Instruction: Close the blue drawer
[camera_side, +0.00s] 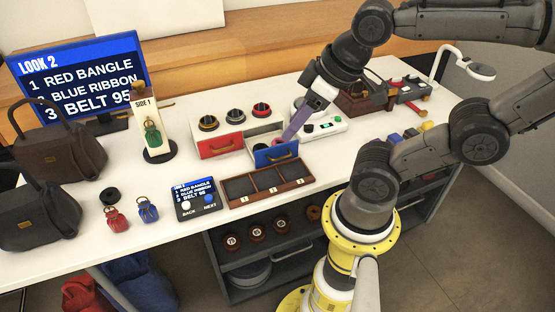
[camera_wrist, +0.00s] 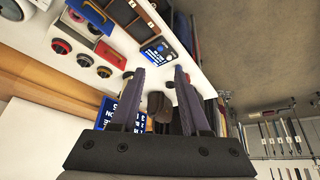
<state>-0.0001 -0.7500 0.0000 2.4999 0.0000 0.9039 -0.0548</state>
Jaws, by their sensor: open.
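The blue drawer (camera_side: 275,154) is pulled out from the right part of a low white drawer unit (camera_side: 235,128) on the table. Its tan handle is on the front, and its tray shows behind. In the wrist view the blue drawer (camera_wrist: 97,17) is at the upper left, away from the fingers. My gripper (camera_side: 289,138) is above the drawer's right side in the side view; whether it touches is unclear. In the wrist view my gripper (camera_wrist: 160,75) has its purple fingers apart with nothing held between them.
The red drawer (camera_side: 220,146) beside it is shut. Several round items (camera_side: 235,115) stand on top of the unit. A dark compartment tray (camera_side: 266,183) lies just in front of the blue drawer. A white device (camera_side: 322,126) is at its right, and a button panel (camera_side: 197,198) at front left.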

